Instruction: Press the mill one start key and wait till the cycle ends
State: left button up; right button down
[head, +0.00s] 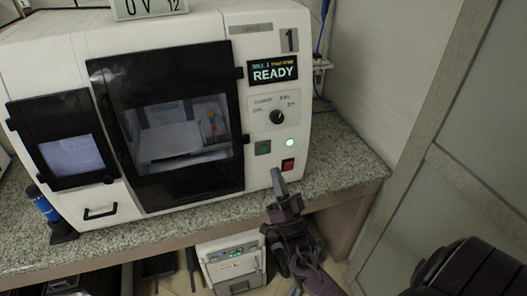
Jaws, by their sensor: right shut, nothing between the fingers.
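The white mill (200,25) stands on the counter, with a "1" label (289,40) and a display (272,70) reading READY. On its right panel are a dark green square key (263,147), a lit green round light or button (290,142) and a red square key (288,165). Which one is the start key is not readable. My right gripper (277,177) is shut and empty, its fingertips pointing up just below and left of the red key. I cannot tell whether they touch the panel. My left gripper is out of view.
The granite counter (345,160) is clear right of the mill. A dark knob (277,117) sits above the keys. A blue bottle (46,205) stands at the left. A white box (232,262) is below the counter. A wall and a grey door panel (440,175) bound the right.

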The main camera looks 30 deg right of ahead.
aim_at(263, 149)
jog(key=shift+w+d+f+b, duration=0.1)
jog(key=shift+w+d+b, duration=0.2)
jog(key=shift+w+b, duration=0.6)
jog(key=shift+w+d+f+b, duration=0.1)
jog(key=shift+w+d+b, duration=0.15)
jog(key=shift+w, duration=1.15)
jog(key=shift+w+d+b, duration=0.3)
jog(key=shift+w+b, duration=0.3)
jog(key=shift+w, duration=0.55)
jog(key=shift+w+d+b, duration=0.1)
jog(key=shift+w+b, duration=0.3)
